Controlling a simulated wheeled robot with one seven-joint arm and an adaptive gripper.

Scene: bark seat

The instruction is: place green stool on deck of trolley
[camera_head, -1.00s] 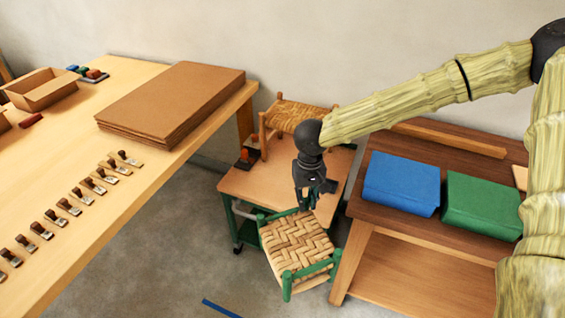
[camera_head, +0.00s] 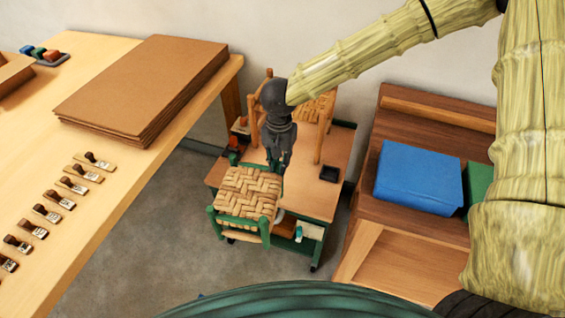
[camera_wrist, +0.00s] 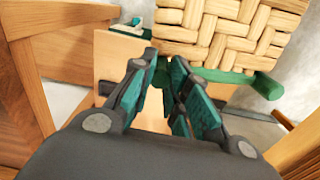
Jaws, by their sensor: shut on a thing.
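The green stool (camera_head: 246,193) has green posts and rails and a woven straw seat. My gripper (camera_head: 277,166) is at the stool's back edge in the head view. In the wrist view my gripper (camera_wrist: 165,75) is shut on a green rail of the stool (camera_wrist: 235,30). The stool hangs in front of the trolley, its seat tilted toward the camera. The trolley has a light wooden deck (camera_head: 336,148) and a green frame; the stool covers part of its front. The stool's feet are hard to see.
A wooden stool (camera_head: 318,108) with a woven seat stands on the deck's back. A workbench (camera_head: 125,180) is left; a brown bench with a blue box (camera_head: 418,177) is right.

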